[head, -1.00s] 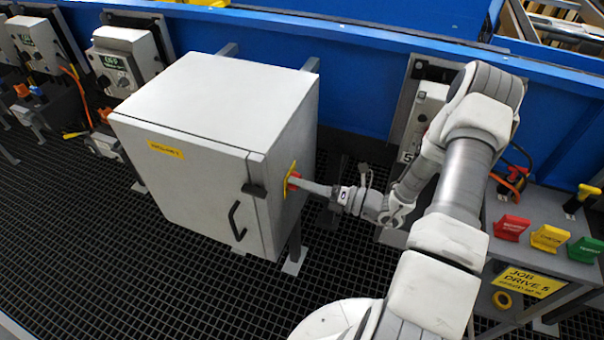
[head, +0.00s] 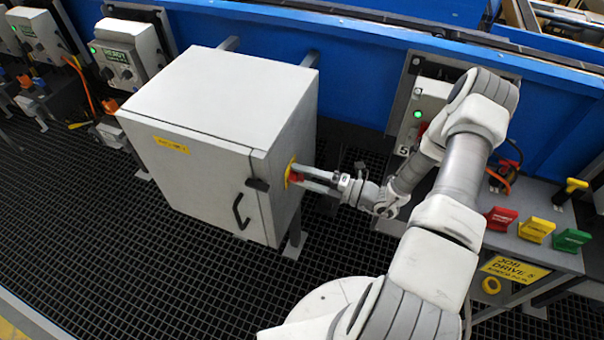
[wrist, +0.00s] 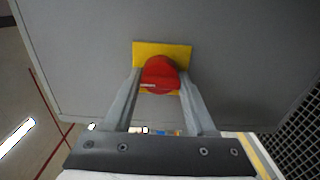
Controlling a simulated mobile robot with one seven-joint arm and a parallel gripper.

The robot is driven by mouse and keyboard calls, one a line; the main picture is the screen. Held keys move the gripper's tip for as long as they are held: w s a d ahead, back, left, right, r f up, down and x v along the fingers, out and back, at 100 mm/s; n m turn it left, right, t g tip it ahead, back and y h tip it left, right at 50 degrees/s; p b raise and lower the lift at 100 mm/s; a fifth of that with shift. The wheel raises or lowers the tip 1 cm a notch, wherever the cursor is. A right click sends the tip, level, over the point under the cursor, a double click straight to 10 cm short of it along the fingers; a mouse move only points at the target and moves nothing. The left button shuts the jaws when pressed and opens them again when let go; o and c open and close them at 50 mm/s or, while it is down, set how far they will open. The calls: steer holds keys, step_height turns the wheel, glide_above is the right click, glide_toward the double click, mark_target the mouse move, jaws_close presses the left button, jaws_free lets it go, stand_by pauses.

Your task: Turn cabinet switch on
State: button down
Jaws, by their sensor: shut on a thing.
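The grey cabinet (head: 230,95) stands left of my arm in the head view. Its switch is a red rotary knob (wrist: 160,72) on a yellow plate (wrist: 181,52), on the cabinet side facing my arm. In the head view the knob (head: 295,177) is partly covered by the fingers. My gripper (head: 303,180) is shut on the knob. In the wrist view one finger lies on each side of it. A small white mark shows on the knob's lower left; the switch's position label is not readable.
Drive boxes with lit green lamps (head: 418,114) stand along the blue conveyor frame (head: 350,70). A bench with red, yellow and green blocks (head: 536,229) is at the right. Dark grating floor lies clear before the cabinet.

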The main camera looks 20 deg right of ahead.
stand_by(0.3)
steer(key=shift+c, duration=1.1)
jaws_free()
steer(key=shift+s+d, duration=0.1)
steer(key=v, duration=1.7)
